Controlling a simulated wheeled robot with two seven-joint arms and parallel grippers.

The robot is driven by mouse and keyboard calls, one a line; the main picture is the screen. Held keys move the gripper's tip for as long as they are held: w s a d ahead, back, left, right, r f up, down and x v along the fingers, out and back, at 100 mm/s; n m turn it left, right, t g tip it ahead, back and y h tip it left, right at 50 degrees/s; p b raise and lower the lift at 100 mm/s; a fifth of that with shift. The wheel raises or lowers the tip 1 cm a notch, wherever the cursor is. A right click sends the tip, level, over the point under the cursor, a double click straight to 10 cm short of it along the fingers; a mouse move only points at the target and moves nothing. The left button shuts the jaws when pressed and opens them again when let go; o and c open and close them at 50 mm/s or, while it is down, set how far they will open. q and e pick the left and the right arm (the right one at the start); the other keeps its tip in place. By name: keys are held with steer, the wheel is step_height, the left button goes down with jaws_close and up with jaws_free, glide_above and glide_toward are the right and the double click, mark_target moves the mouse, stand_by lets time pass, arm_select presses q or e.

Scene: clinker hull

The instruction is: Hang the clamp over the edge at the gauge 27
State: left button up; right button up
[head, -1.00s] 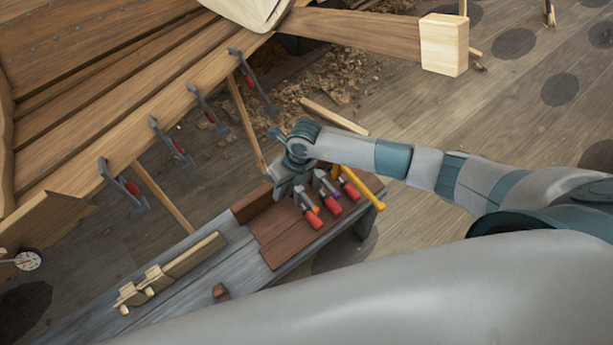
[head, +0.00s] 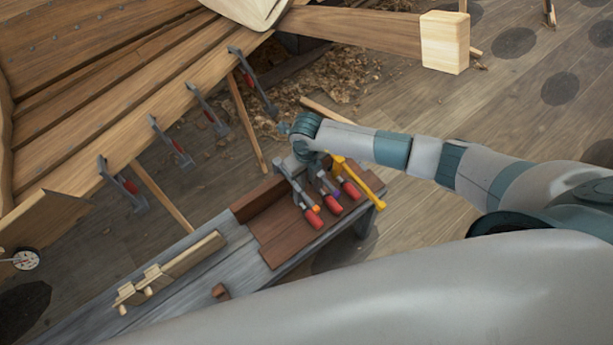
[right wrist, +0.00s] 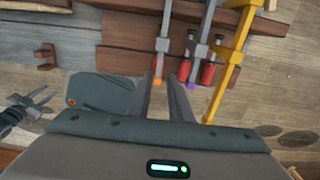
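Two grey clamps with red handles lie on the bench's brown board, one with an orange collar (head: 314,217) and one with a purple collar (head: 332,204). In the right wrist view the orange-collared clamp (right wrist: 162,45) points toward my right gripper (right wrist: 166,82). Its fingers are apart, close to the collar, with no grip visible. In the head view the right gripper is mostly hidden behind its wrist. My left gripper (right wrist: 42,97) shows at the wrist view's left edge, fingers apart. A dial gauge (head: 27,259) is at far left; its number is unreadable.
Several clamps, one here (head: 122,185), hang along the hull plank's edge (head: 75,160). Wooden props stand below it. A timber beam (head: 360,32) lies behind.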

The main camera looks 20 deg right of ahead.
mark_target(305, 195)
steer(key=shift+f+b, duration=4.85)
steer(key=shift+f, duration=1.5)
steer(key=shift+c, duration=0.4)
steer(key=shift+w+a+f, duration=0.1)
steer(key=shift+w+a, duration=0.05)
steer(key=shift+w, duration=0.15)
steer(key=shift+w+a+b, duration=0.15)
steer(key=shift+w+b, duration=0.4)
steer(key=shift+b, duration=0.05)
steer(key=shift+s, duration=0.1)
steer(key=shift+s+p, duration=0.35)
steer(key=shift+s, duration=0.1)
steer(key=shift+d, duration=0.2)
